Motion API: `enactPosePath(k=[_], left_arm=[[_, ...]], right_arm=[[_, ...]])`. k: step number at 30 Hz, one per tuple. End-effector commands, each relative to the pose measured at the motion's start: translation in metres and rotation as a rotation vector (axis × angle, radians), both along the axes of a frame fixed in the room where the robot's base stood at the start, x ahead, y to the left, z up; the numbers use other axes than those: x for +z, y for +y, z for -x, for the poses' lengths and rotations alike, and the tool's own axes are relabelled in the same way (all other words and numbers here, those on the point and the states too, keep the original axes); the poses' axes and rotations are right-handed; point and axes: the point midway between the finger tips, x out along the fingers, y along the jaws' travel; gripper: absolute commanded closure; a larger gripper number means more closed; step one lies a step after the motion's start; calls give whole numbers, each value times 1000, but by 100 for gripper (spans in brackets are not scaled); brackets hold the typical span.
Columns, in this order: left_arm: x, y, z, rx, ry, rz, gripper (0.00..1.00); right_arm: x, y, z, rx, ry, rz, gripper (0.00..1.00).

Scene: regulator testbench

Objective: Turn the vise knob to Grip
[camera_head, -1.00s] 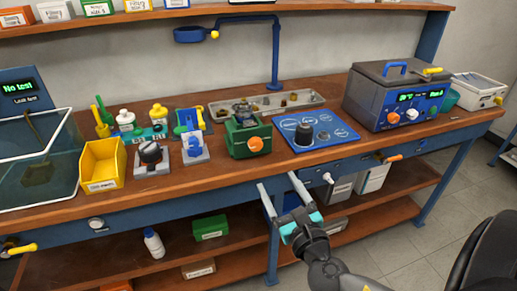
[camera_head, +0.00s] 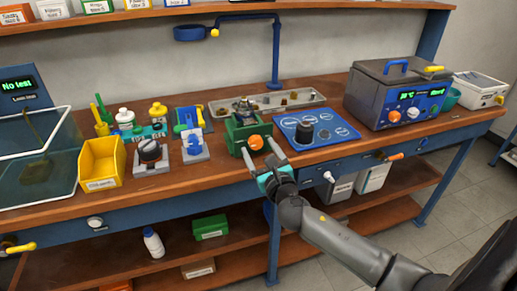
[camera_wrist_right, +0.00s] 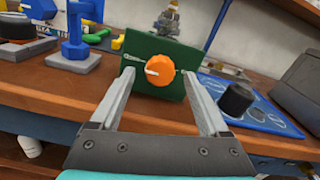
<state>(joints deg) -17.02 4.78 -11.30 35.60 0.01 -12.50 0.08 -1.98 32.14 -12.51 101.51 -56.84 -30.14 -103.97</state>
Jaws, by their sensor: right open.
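The green vise (camera_head: 240,136) stands on the bench near its front edge, with a metal part held at its top. Its orange knob (camera_head: 256,142) faces the front. In the right wrist view the knob (camera_wrist_right: 160,70) has a white pointer aimed left and slightly up, toward small white lettering on the green face (camera_wrist_right: 135,58) that I cannot read. My right gripper (camera_head: 257,150) is open, its fingers pointing at the vise front. In the wrist view the two fingertips (camera_wrist_right: 157,75) flank the knob with a gap on both sides. My left gripper is not in view.
A blue mat (camera_head: 315,131) with a black cylinder (camera_head: 305,132) lies right of the vise. A grey and blue stand (camera_head: 194,147) is close on the left. A metal tray (camera_head: 290,100) lies behind. A drawer front and shelf are below the bench edge.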

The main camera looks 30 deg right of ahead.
Motion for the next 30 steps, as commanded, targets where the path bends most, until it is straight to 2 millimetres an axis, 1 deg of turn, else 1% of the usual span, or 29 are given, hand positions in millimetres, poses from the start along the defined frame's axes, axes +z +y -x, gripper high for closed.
enactPosePath(k=[1,6,15,30], left_arm=[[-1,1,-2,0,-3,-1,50],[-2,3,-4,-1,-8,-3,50],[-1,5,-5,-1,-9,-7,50],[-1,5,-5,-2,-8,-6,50]], right_arm=[[0,-1,-4,-1,-1,-1,21],[0,-3,-11,-1,0,0,21],[0,-3,-12,0,0,0,22],[0,-3,-12,0,0,0,78]])
